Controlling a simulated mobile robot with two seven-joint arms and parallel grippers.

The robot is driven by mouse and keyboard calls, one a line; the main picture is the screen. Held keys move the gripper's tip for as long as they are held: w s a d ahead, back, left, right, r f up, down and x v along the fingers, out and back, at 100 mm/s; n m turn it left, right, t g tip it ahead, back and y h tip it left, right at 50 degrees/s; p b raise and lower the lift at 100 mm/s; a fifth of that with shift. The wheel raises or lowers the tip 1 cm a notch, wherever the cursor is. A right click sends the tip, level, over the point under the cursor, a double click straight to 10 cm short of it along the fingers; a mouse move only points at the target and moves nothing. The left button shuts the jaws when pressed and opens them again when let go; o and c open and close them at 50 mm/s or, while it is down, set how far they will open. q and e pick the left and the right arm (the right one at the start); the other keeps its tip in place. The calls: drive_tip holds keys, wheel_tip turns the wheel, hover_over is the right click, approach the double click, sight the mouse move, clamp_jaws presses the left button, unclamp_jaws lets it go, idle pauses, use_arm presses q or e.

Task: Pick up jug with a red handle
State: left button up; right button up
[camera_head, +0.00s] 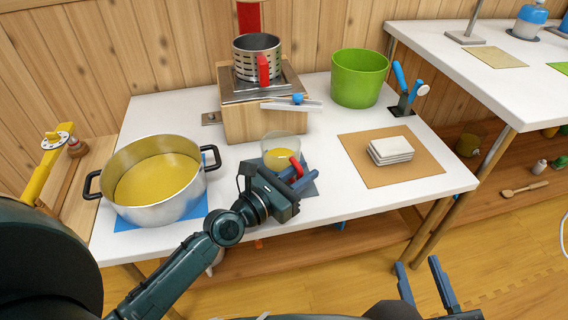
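A clear jug (281,141) with yellow liquid in it and a red handle (296,166) stands upright on a dark blue-grey mat (309,190) near the middle of the white table. My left gripper (298,176) is at the jug's handle, on its near right side. Its fingers overlap the lower handle in the picture. I cannot tell whether they are open around it or shut on it. A perforated metal container (256,46), also with a red handle, stands on the burner behind. My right gripper (421,272) is open and empty, in front of the table's edge.
A large pot (150,208) of yellow liquid stands on a blue mat at the left. A wooden block (250,121) carries the burner behind the jug. A green bucket (358,80) and white slabs (391,149) on a brown mat (358,149) are to the right.

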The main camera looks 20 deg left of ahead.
use_arm(q)
drive_tip(key=shift+x, duration=0.8)
drive_tip(key=shift+c, duration=0.3)
clamp_jaws()
drive_tip(key=shift+a+r, duration=0.1)
idle(0.4)
